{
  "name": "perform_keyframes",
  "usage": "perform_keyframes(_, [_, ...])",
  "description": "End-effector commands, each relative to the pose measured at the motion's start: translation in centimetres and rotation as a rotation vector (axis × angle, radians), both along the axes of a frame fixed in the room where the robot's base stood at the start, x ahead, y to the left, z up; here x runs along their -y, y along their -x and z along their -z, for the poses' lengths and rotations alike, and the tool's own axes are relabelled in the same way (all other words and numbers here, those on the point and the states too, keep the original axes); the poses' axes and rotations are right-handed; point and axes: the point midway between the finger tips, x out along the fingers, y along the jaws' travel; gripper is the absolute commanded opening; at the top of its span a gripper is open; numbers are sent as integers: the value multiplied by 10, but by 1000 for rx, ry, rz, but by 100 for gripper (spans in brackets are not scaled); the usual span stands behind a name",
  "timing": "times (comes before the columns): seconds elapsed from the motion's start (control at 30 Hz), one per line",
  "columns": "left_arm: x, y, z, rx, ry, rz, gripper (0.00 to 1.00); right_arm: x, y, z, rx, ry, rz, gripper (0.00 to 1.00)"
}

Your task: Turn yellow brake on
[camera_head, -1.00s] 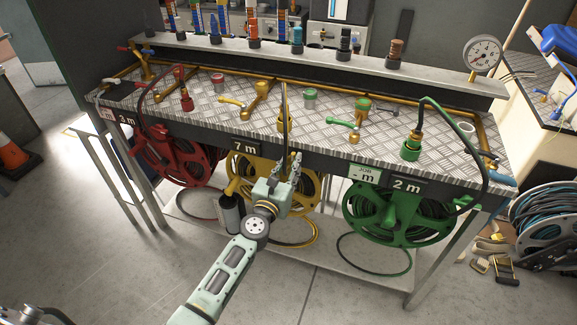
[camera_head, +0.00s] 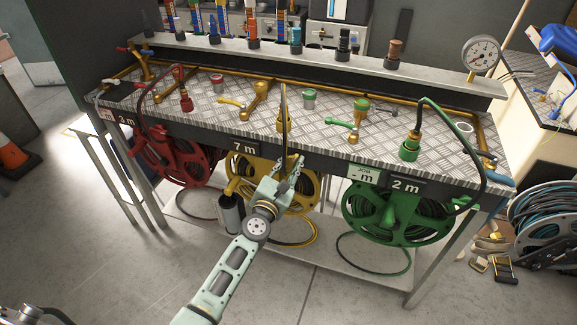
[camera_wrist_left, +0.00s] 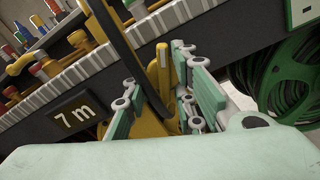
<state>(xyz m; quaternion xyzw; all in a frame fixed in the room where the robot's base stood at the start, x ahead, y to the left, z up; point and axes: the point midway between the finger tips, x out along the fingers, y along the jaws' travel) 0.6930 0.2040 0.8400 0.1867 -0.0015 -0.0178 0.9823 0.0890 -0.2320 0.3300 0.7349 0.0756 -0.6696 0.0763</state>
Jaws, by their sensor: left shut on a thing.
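The yellow hose reel (camera_head: 302,196) hangs under the bench, beside the "7 m" sign (camera_head: 245,148). My left gripper (camera_head: 290,170) is in front of the reel's upper part, its fingers pointing up and tilted right. In the left wrist view, a yellow upright lever (camera_wrist_left: 163,58), apparently the yellow brake, stands between the fingers, and the gripper is shut on it. Its lower part is hidden by the fingers. A dark hose (camera_wrist_left: 112,35) runs down close beside the left finger.
The red reel (camera_head: 180,158) hangs to the left and the green reel (camera_head: 398,212) to the right. A dark cylinder (camera_head: 230,212) stands on the lower shelf left of my gripper. The bench edge lies just above the fingers. Floor in front is clear.

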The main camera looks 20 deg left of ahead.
Motion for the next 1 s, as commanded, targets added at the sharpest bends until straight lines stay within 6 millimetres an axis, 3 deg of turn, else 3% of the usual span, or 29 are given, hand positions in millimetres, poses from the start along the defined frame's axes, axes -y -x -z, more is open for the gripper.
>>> perform_keyframes(0.03, [-4,-2,-7,13,-44,-9,0,0,0,-2,0,1,0,40])
perform_keyframes(1.0, [2,-3,-14,47,-946,-13,0,5,0,-16,-1,6,1,40])
